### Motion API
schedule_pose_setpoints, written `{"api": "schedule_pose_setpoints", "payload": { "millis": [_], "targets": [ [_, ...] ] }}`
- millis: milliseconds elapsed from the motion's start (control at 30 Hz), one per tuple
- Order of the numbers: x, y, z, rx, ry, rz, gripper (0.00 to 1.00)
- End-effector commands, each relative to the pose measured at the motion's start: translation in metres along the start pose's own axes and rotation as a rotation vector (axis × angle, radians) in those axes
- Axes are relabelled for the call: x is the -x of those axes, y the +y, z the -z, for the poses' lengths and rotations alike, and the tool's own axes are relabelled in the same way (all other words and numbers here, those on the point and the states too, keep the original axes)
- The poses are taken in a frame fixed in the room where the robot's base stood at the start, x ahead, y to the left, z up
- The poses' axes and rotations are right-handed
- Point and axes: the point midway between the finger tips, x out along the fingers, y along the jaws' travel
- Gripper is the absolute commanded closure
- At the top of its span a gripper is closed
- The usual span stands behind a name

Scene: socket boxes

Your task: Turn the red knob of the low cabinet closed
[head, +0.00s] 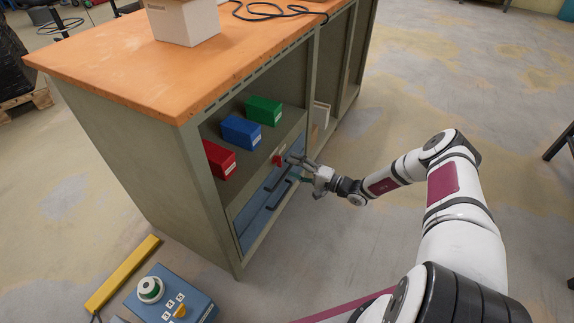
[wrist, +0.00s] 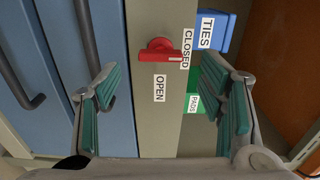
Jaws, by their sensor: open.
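The red knob (head: 277,160) sits on the front of the low cabinet (head: 160,150), beside the blue drawers. In the wrist view the knob (wrist: 160,48) has its bar lying across the picture, its right end beside the CLOSED label (wrist: 187,48). The OPEN label (wrist: 159,88) is below the knob. My gripper (head: 303,170) is in front of the cabinet near the knob. In the wrist view my gripper (wrist: 158,78) is open, its teal-padded fingers on either side of the knob's position. Nothing is held, and the fingers appear apart from the knob.
Blue drawers (head: 265,203) with dark handles are below the shelf. Red (head: 219,159), blue (head: 241,131) and green (head: 264,110) boxes stand on the shelf. A blue control box (head: 170,298) is at the lower left. Floor right of the cabinet is clear.

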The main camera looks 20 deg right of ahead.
Motion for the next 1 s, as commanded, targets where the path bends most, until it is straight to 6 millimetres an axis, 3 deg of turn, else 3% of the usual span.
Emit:
{"api": "schedule_pose_setpoints", "payload": {
  "millis": [200, 400, 600, 1000],
  "targets": [
    [0.047, 0.000, 0.001, 0.000, 0.003, -0.001, 0.37],
    [0.073, 0.000, 0.000, 0.000, 0.001, -0.001, 0.37],
    [0.082, 0.000, 0.000, 0.000, 0.000, 0.000, 0.37],
    [0.081, 0.000, 0.000, 0.000, 0.000, 0.000, 0.37]
  ]
}}
